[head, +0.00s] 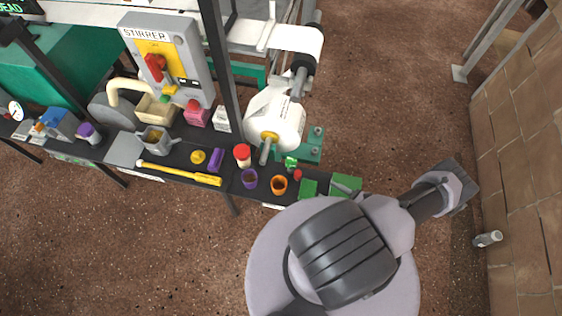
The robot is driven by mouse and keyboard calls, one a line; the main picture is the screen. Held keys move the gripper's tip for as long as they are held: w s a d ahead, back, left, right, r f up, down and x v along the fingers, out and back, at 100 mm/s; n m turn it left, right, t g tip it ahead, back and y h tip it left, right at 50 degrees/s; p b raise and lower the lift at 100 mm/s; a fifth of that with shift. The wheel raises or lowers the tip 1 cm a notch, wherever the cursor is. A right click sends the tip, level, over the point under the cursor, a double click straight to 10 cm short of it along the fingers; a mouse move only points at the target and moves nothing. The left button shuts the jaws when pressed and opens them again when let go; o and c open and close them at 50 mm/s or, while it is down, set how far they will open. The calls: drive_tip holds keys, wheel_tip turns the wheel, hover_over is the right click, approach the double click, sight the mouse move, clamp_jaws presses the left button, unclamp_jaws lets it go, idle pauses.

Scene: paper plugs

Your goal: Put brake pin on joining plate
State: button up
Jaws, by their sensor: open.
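I cannot tell for certain which small part is the brake pin. A small red piece (297,175) and a small green piece (290,162) lie near the right end of the dark bench. A flat green plate with round studs (315,150) lies behind them, beside the white roll; it may be the joining plate, but I cannot confirm this. My gripper (462,187) is at the end of my arm, right of the bench and apart from these parts. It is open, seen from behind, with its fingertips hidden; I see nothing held.
The narrow bench (228,190) is crowded with cups, a yellow-handled tool (180,173) and green blocks (345,186). The grey stirrer box (168,60) and white roll (275,118) stand tall behind. A brick wall (520,170) bounds the right; brown floor lies between.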

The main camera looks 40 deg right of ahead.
drive_tip(key=b, duration=0.3)
approach(298, 176)
drive_tip(key=x, duration=0.3)
drive_tip(key=shift+w+d+f, duration=0.2)
drive_tip(key=shift+w+d, duration=0.05)
drive_tip(key=shift+d, duration=0.05)
drive_tip(key=b+x, duration=0.2)
drive_tip(key=x, duration=0.3)
drive_tip(key=shift+w+d+f, duration=0.15)
drive_tip(key=shift+w+f, duration=0.05)
drive_tip(key=shift+w, duration=0.15)
clamp_jaws()
